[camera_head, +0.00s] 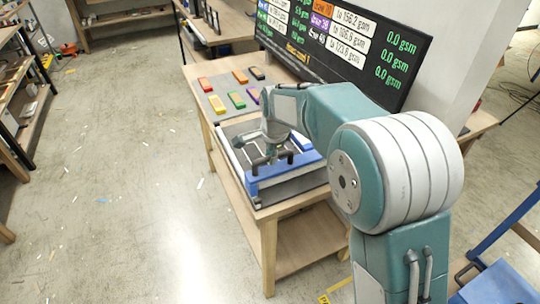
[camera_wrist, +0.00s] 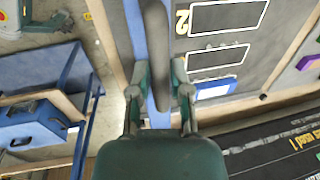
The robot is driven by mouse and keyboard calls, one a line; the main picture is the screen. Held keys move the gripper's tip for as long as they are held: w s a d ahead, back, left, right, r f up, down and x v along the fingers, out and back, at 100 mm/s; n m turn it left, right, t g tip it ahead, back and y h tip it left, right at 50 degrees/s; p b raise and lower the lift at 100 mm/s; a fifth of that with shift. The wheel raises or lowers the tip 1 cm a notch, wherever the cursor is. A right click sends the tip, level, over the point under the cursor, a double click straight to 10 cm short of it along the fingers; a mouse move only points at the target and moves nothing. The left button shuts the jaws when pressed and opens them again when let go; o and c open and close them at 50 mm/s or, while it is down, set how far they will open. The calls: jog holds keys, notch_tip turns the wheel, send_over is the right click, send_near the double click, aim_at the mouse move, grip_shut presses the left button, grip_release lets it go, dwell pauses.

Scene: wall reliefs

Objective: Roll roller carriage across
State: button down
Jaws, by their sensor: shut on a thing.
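The roller carriage (camera_head: 290,174) is a blue frame with a grey handle, sitting on the bed (camera_head: 236,133) at the near end of the wooden table. My gripper (camera_head: 272,156) reaches down over it and is shut on the grey handle. In the wrist view the handle (camera_wrist: 156,38) runs between the two fingers of my gripper (camera_wrist: 158,88), with a blue bar of the carriage (camera_wrist: 135,40) beside it. The roller itself is not clearly visible. The bed surface (camera_wrist: 218,55) shows white-outlined rectangles and the figure 2.
A grey board with several coloured blocks, such as the red one (camera_head: 205,84) and the yellow one (camera_head: 217,104), lies beyond the bed. A black display board (camera_head: 345,40) stands along the table's right side. The floor (camera_head: 130,180) to the left is open, with small scraps.

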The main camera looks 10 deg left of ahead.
jog(key=shift+s+f, duration=0.1)
jog(key=shift+s, duration=0.05)
jog(key=c, duration=0.6)
grip_release()
jog(key=shift+d, duration=0.2)
jog(key=r, duration=0.4)
jog(key=s+r, duration=0.1)
jog(key=r, duration=0.3)
jog(key=d+r, duration=0.1)
jog(key=r, duration=0.2)
jog(key=shift+s+d+r, duration=0.1)
jog(key=shift+s+r, duration=0.3)
